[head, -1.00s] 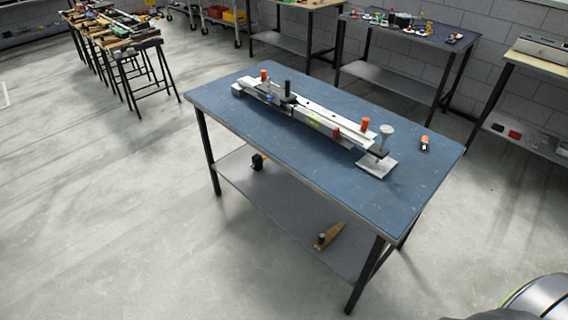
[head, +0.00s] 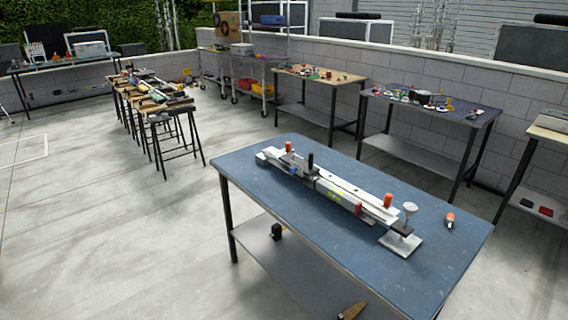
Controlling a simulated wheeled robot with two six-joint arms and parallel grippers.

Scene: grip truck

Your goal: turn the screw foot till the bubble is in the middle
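A long pale rail device (head: 335,188) lies on the blue-topped table (head: 262,215) in the head view. It has orange knobs, a black post and a yellow-green patch along its side. At its right end a white-grey screw foot with a round top (head: 409,209) stands over a flat pale plate (head: 401,243). The patch is too small for me to make out a bubble. Neither gripper shows in the view.
A small orange-and-black object (head: 450,220) lies on the table to the right of the plate. Other benches with loose items (head: 425,98) stand behind, along a block wall. A trestle with tools (head: 150,90) is at the left. Open concrete floor (head: 110,240) lies left of the table.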

